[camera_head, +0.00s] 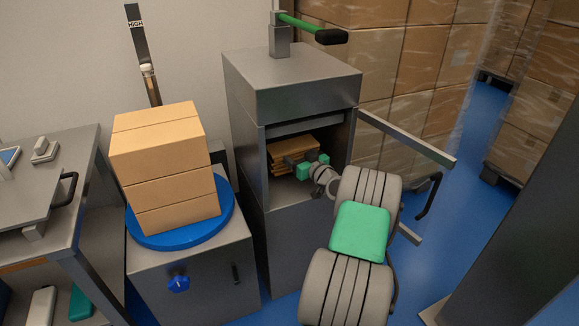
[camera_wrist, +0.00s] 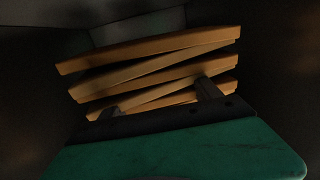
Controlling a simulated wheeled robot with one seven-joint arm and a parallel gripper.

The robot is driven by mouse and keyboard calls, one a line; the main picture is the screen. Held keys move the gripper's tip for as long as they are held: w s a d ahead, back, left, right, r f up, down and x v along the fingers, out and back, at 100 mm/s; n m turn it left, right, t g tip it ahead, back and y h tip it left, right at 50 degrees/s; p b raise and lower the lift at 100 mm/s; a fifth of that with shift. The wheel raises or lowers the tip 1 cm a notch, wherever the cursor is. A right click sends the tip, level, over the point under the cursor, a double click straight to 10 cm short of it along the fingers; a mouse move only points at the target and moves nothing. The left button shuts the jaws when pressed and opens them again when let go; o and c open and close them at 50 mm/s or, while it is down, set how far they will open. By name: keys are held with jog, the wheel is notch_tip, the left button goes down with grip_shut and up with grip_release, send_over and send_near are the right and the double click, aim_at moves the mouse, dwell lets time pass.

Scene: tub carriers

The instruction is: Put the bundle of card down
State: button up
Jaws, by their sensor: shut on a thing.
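The bundle of card (camera_head: 291,155) is a stack of several flat brown pieces, slightly fanned. It is inside the open chamber of a grey metal press (camera_head: 292,82). My gripper (camera_head: 300,162) reaches in through the front opening and is shut on the bundle. In the wrist view the bundle (camera_wrist: 150,70) fills the middle, its layers tilted, with a dark finger (camera_wrist: 208,90) against it. The chamber around it is dark, and I cannot tell whether the bundle touches the chamber floor.
Stacked cartons (camera_head: 165,170) stand on a blue turntable (camera_head: 228,205) at left. A grey bench (camera_head: 80,180) is far left. Wrapped carton stacks (camera_head: 425,60) stand behind.

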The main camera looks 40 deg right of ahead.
jog(key=shift+w+a+f+b, duration=0.1)
jog(key=shift+f+b, duration=0.2)
jog(key=shift+f, duration=0.85)
jog(key=shift+w+a+f+b, duration=0.1)
jog(key=shift+f+b, duration=0.15)
jog(key=shift+f, duration=0.9)
jog(key=shift+s+f, duration=0.1)
jog(key=o, duration=1.5)
jog(key=shift+r, duration=0.25)
jog(key=s, duration=0.4)
jog(key=s+p, duration=0.1)
jog(key=s, duration=0.3)
jog(key=s+a+p, duration=0.1)
jog(key=s, duration=0.3)
jog(key=shift+f, duration=0.1)
